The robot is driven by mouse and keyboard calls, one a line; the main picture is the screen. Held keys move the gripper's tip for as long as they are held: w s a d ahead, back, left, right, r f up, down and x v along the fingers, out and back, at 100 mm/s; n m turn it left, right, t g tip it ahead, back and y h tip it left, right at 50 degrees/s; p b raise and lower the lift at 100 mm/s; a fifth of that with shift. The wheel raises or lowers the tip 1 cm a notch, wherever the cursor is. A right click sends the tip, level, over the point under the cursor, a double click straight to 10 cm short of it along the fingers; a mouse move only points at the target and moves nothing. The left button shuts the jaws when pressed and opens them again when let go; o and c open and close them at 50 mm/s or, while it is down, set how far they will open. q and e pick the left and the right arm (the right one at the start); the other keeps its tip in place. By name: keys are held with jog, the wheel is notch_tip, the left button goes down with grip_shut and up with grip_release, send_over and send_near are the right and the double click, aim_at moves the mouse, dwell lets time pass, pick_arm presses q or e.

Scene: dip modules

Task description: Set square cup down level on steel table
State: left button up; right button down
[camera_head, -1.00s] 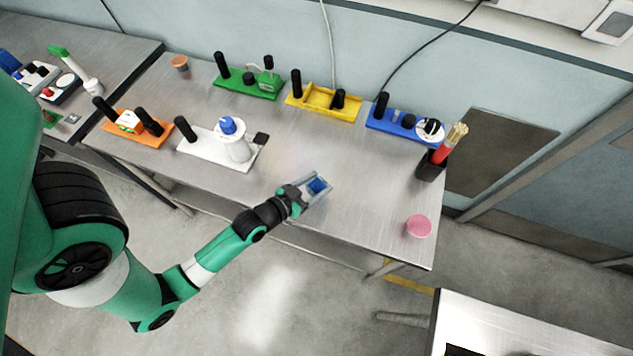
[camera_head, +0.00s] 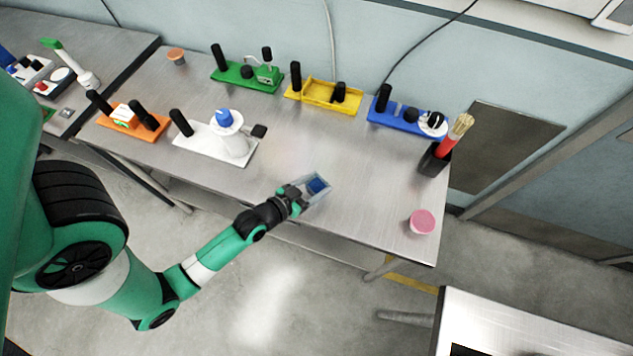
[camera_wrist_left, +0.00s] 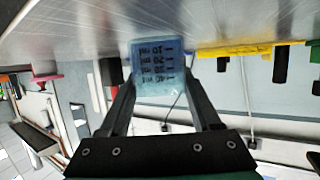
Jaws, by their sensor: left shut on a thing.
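The square cup (camera_head: 318,187) is small and clear with blue in it. It is at the front part of the steel table (camera_head: 330,225), near the front edge. My left gripper (camera_head: 302,193) is shut on the cup from its near left side. In the left wrist view the cup (camera_wrist_left: 161,66) sits between my two fingers, with dark volume markings on its side facing me; that view shows the table upside down, at the top. I cannot tell whether the cup's base touches the table. My right gripper is not in view.
A pink round cup (camera_head: 422,221) stands at the right front corner. A black holder with brushes (camera_head: 435,160) is behind it. White (camera_head: 203,146), orange (camera_head: 131,124), green (camera_head: 243,79), yellow (camera_head: 322,98) and blue (camera_head: 403,117) modules stand left and back. The table around the cup is clear.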

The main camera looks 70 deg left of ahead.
pick_arm(q)
jog(key=shift+f, duration=0.4)
jog(key=o, duration=1.4)
